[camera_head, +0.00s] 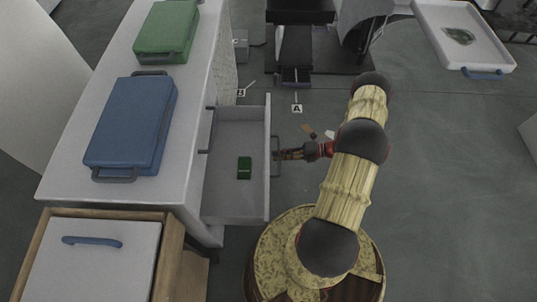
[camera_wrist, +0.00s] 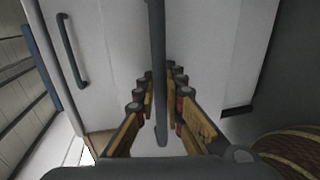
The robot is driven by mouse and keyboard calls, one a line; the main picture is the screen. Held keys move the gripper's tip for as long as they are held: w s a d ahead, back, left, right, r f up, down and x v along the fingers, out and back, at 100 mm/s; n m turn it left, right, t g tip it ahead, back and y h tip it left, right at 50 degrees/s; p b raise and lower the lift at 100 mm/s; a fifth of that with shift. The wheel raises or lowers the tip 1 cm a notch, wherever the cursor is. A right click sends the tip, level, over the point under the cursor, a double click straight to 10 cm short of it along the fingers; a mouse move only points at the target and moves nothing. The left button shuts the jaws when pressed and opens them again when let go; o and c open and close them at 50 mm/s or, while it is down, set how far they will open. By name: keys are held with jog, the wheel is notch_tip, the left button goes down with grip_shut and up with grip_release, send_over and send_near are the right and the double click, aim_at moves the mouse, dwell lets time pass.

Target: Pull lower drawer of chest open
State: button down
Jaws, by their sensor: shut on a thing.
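The white chest (camera_head: 85,195) stands at the left in the head view. Its lower drawer (camera_head: 236,208) is pulled out to the right, and a small green block (camera_head: 244,167) lies inside. My gripper (camera_head: 283,154) is at the drawer's front, shut on the dark bar handle (camera_head: 274,172). In the wrist view the handle (camera_wrist: 157,50) runs upright between the two fingers of my gripper (camera_wrist: 158,85). Another dark handle (camera_wrist: 72,50) shows at the left there, on a white front; in the head view a handle (camera_head: 209,130) shows above the open drawer.
A blue case (camera_head: 130,125) and a green case (camera_head: 166,30) lie on the chest top. A wooden-framed box with a white lid (camera_head: 92,262) is at the lower left. A white tray (camera_head: 450,20) is at the upper right. Grey floor (camera_head: 440,150) is clear at the right.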

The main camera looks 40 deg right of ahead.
jog(key=shift+s+d, duration=0.35)
jog(key=shift+d, duration=0.15)
jog(key=c, duration=1.9)
grip_release()
jog(key=v, duration=1.2)
